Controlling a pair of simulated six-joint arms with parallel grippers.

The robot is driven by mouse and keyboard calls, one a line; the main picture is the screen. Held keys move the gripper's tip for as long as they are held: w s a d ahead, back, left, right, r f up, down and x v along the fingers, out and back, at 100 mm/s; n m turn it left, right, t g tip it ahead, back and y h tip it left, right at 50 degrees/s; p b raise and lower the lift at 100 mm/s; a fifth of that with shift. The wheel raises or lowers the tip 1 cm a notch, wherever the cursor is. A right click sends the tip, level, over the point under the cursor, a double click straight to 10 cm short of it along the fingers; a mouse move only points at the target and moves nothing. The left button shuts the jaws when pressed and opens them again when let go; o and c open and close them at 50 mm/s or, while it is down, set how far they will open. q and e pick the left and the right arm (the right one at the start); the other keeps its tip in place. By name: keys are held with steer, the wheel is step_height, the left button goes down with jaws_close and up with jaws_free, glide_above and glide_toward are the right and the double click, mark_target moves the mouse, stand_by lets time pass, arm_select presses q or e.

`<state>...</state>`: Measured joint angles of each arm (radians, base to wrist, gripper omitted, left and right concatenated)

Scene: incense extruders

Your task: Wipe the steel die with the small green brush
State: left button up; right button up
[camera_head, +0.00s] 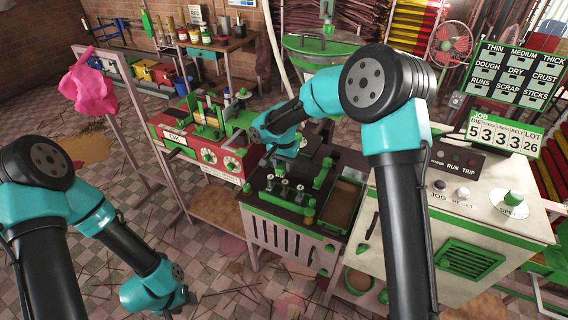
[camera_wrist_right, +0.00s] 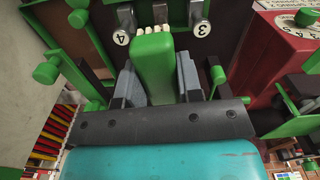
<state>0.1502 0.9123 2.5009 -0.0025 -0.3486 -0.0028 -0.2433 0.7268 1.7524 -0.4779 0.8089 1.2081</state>
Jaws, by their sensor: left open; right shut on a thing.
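My right gripper (camera_wrist_right: 157,82) is shut on the small green brush (camera_wrist_right: 153,62), seen from close up in the right wrist view. The brush's pale bristles point away from the gripper, between two round steel pieces marked 4 (camera_wrist_right: 121,25) and 3 (camera_wrist_right: 199,18). I cannot tell whether the bristles touch either one. In the head view several small steel pieces (camera_head: 284,184) stand on the dark top of the bench; which is the die is unclear. The right gripper and brush are largely hidden there by my right arm. My left gripper (camera_head: 182,301) is open and low at the bottom left, away from the bench.
A red and green machine with dials (camera_head: 216,155) stands left of the bench. A pale control cabinet (camera_head: 470,215) stands to its right, under a green job sign (camera_head: 503,133). A pink cloth (camera_head: 88,82) hangs on a frame at left. The tiled floor between is open.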

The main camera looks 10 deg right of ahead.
mark_target(285, 180)
steer(key=shift+f, duration=3.05)
steer(key=shift+w+d+f, duration=0.4)
steer(key=shift+f, duration=0.2)
steer(key=shift+c, duration=0.3)
steer(key=shift+w+d, duration=0.45)
steer(key=shift+w, duration=0.15)
steer(key=shift+a+r, duration=0.1)
steer(key=shift+a, duration=0.1)
steer(key=shift+s+a, duration=0.7)
steer(key=shift+s, duration=0.35)
steer(key=shift+w+d, duration=1)
steer(key=shift+w, duration=0.15)
steer(key=shift+s+a, duration=0.45)
steer(key=shift+a, duration=0.1)
steer(key=shift+s+a, duration=0.35)
steer(key=shift+s, duration=0.2)
steer(key=shift+d, duration=0.15)
steer(key=shift+w+d, duration=0.45)
steer(key=shift+w, duration=0.2)
steer(key=shift+a, duration=0.1)
steer(key=shift+s+a, duration=0.65)
steer(key=shift+s, duration=0.2)
steer(key=shift+w+d+r, duration=0.1)
steer(key=shift+r, duration=3.9)
